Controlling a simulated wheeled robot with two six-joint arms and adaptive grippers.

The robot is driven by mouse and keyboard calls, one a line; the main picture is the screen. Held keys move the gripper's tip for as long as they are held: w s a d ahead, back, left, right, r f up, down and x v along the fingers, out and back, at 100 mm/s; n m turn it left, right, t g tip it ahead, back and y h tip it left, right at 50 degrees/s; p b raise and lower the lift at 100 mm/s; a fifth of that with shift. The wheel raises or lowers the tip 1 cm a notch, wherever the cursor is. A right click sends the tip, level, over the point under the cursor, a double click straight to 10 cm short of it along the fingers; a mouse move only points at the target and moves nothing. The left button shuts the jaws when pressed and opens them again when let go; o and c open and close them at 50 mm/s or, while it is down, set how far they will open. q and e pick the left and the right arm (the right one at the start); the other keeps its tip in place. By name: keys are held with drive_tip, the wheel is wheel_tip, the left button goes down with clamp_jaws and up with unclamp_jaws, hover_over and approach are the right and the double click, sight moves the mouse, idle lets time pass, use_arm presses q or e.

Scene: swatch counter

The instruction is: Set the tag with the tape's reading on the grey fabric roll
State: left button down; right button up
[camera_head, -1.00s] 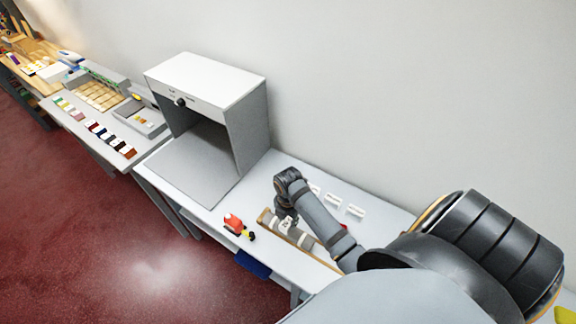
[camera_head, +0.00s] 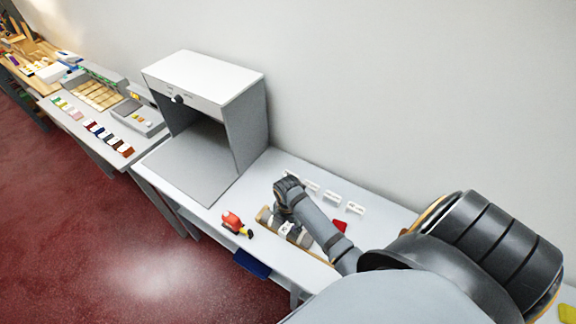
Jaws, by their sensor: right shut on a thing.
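My right gripper (camera_head: 281,216) points down over a wooden rack of short fabric rolls. It is shut on what looks like a small white tag (camera_head: 286,228), mostly hidden by the gripper and too small to read. A greyish roll (camera_head: 304,239) lies in the rack beside the gripper; my arm covers part of the row. Whether the tag touches a roll I cannot tell. The red-orange tape measure (camera_head: 232,221) lies left of the rack, its reading illegible. White tags stand behind my arm, such as one tag (camera_head: 332,196) and another tag (camera_head: 355,208). My left gripper is out of view.
A white-topped grey booth (camera_head: 205,85) stands on the table left of the rack. A red piece (camera_head: 340,225) lies beside my forearm. A blue piece (camera_head: 252,264) hangs at the table's front edge. A further table (camera_head: 70,118) with colour swatches stands at the left.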

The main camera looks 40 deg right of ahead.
drive_tip(key=shift+s+f, duration=0.2)
drive_tip(key=shift+f, duration=0.4)
drive_tip(key=o, duration=1.1)
drive_tip(key=shift+w, duration=0.2)
drive_tip(key=o, duration=0.4)
drive_tip(key=shift+s+r, duration=0.1)
drive_tip(key=shift+r, duration=0.1)
drive_tip(key=shift+c, duration=0.2)
drive_tip(key=shift+r, duration=0.1)
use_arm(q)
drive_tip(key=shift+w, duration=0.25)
